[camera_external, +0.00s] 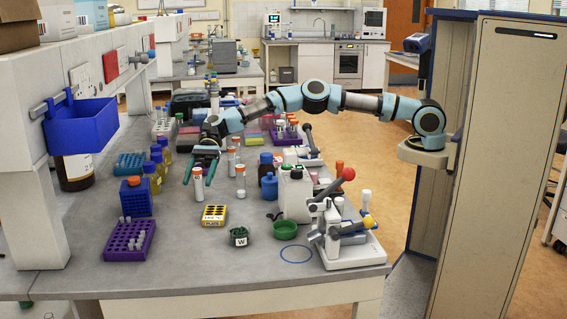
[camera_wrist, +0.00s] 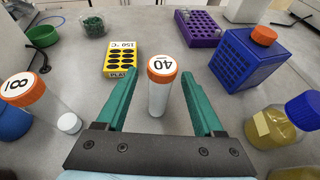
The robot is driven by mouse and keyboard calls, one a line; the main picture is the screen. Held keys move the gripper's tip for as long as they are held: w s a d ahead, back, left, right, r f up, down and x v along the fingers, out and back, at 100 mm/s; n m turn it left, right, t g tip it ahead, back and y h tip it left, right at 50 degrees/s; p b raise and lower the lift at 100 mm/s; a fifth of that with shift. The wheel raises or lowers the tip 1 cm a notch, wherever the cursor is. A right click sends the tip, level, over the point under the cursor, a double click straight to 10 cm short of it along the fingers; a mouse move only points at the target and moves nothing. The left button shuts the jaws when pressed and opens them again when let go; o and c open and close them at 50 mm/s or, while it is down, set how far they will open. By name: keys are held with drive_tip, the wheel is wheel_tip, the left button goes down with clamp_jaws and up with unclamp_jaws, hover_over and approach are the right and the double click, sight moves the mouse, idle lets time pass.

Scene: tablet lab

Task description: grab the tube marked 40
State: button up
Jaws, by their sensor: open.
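The tube marked 40 (camera_wrist: 159,92) is white with an orange cap and stands upright in the wrist view. My gripper (camera_wrist: 158,85) has green fingers spread open, one on each side of this tube, with visible gaps between. In the external view my gripper (camera_external: 201,164) is over the bench, and a white orange-capped tube (camera_external: 198,184) stands just below it. Another orange-capped tube, marked 18 or 81 (camera_wrist: 30,98), stands at the left in the wrist view, outside the fingers.
A yellow block (camera_wrist: 122,61) with dark holes lies beyond the tube. A purple rack (camera_wrist: 200,28), blue box with orange cap (camera_wrist: 248,58) and yellow bottle (camera_wrist: 277,128) stand right. A green dish (camera_wrist: 42,36) lies farther back.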

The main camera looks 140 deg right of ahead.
drive_tip(key=shift+w+a+f, duration=0.1)
drive_tip(key=shift+w+f, duration=0.05)
drive_tip(key=shift+w, duration=0.15)
clamp_jaws()
idle(0.4)
